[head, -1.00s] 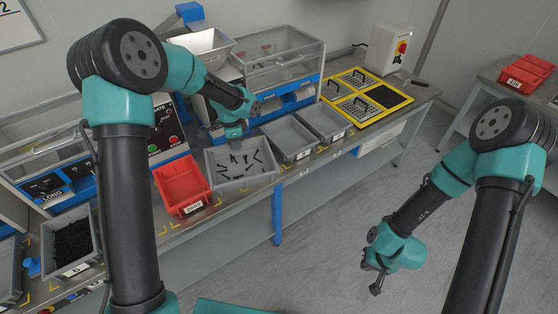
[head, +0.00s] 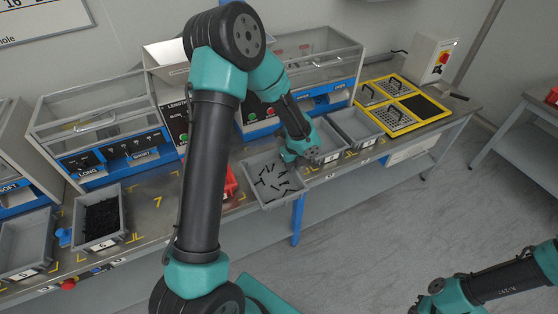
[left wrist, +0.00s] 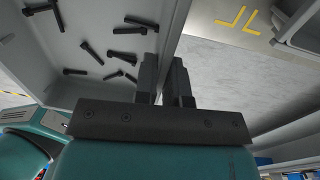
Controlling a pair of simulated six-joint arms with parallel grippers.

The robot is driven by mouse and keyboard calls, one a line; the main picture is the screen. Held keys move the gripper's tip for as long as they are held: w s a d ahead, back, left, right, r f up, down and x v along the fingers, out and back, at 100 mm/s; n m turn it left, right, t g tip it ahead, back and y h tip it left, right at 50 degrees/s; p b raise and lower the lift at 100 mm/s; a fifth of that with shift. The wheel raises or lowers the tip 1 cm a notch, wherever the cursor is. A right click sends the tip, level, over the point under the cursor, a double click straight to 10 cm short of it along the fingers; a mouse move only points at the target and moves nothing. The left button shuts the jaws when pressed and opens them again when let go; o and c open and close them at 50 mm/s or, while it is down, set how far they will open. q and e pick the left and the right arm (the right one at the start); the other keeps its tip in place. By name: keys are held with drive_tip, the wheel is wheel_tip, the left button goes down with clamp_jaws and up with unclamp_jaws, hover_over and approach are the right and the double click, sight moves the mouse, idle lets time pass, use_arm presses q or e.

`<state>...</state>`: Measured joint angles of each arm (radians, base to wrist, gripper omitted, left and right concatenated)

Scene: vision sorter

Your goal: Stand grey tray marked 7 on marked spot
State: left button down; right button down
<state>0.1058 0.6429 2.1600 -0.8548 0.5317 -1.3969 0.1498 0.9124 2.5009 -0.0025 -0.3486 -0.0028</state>
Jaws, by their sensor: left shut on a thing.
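A grey tray (head: 262,201) with several loose black bolts in it is at the bench's front edge in the head view. Its number does not show. My left gripper (head: 291,156) is shut on its far right wall. In the left wrist view the fingers (left wrist: 165,82) straddle the wall of the tray (left wrist: 85,12), bolts inside to the left. I cannot tell whether the tray is clear of the bench. A spot marked with a yellow 7 (head: 158,200) and corner marks lies bare on the bench, left of my left arm. My right gripper (head: 418,306) is at the bottom right, too small to read.
A grey tray marked 6 (head: 120,226) with black parts stands left of the spot, and another grey tray (head: 25,244) farther left. A red bin (head: 231,183) is partly behind my left arm. Grey trays (head: 355,127) and a yellow-framed fixture (head: 404,103) are to the right.

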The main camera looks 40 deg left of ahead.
use_arm(q)
drive_tip(key=w+a, duration=0.2)
drive_tip(key=w, duration=0.2)
drive_tip(key=w+a+f, duration=0.1)
drive_tip(key=w+a, duration=0.2)
drive_tip(key=w, duration=0.1)
drive_tip(key=w+a, duration=0.3)
drive_tip(key=w, duration=0.2)
drive_tip(key=shift+w+f, duration=0.1)
drive_tip(key=shift+f, duration=0.1)
drive_tip(key=shift+w, duration=0.15)
drive_tip(key=shift+w+a+f, duration=0.15)
drive_tip(key=shift+f, duration=1.6)
